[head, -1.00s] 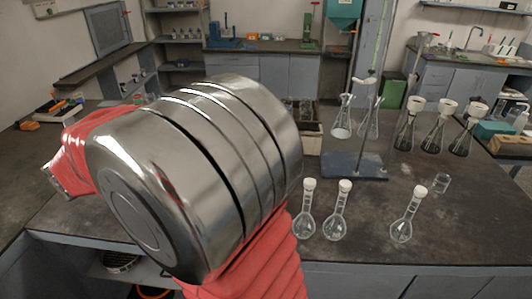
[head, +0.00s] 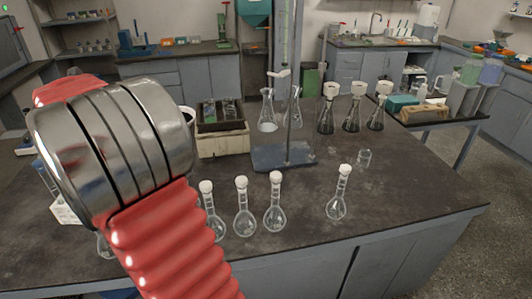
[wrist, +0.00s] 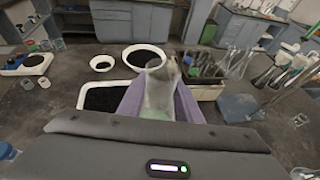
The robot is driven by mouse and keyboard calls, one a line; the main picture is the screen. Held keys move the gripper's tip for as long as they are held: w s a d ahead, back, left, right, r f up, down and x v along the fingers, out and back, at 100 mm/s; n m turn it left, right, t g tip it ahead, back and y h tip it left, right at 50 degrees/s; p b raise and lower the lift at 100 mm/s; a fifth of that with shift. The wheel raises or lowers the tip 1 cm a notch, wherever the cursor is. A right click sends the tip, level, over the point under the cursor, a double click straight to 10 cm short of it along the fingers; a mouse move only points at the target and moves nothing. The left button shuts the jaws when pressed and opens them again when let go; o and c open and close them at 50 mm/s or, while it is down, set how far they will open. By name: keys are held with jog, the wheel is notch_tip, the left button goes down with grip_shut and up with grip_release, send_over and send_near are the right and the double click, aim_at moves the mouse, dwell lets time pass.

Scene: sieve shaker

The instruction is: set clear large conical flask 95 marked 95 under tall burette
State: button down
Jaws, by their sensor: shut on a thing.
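In the wrist view my gripper (wrist: 160,90) has its purple fingers closed around a clear glass vessel (wrist: 159,84), which looks like a conical flask. It is blurred and no number can be read on it. In the head view my arm covers the left side and the gripper is hidden. The burette stand shows there with a blue base plate (head: 268,157) and a thin tall tube (head: 287,40). Two clear conical flasks, one at the left (head: 267,112) and one at the right (head: 293,110), appear at the stand; whether either is on the plate is unclear.
Stoppered round flasks line the bench's front, one standing apart (head: 337,206). Dark-filled conical flasks stand behind right, one nearest the stand (head: 326,115). A small beaker (head: 364,158) is near the plate. In the wrist view, a black-filled tray (wrist: 108,98) and crate (wrist: 207,92) flank the held vessel.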

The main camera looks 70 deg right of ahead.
jog(key=s+d+f+m+g, duration=0.2)
jog(key=s+d+f, duration=0.4)
jog(key=s+d, duration=0.3)
jog(key=s+d+f+m+g, duration=0.2)
jog(key=s+d+f, duration=0.5)
jog(key=s, duration=0.6)
jog(key=s+d+f+m+g, duration=0.2)
jog(key=s+d+f+g, duration=0.2)
jog(key=s+d+f, duration=0.3)
jog(key=s+d, duration=0.3)
jog(key=s, duration=0.1)
jog(key=shift+d+f+m, duration=0.15)
jog(key=shift+d+m, duration=0.15)
jog(key=shift+m, duration=0.1)
jog(key=shift+s+d, duration=0.1)
jog(key=s+d, duration=0.2)
jog(key=d, duration=0.6)
jog(key=s+d, duration=0.2)
jog(key=d, duration=0.7)
jog(key=shift+s, duration=0.4)
jog(key=shift+f, duration=1.8)
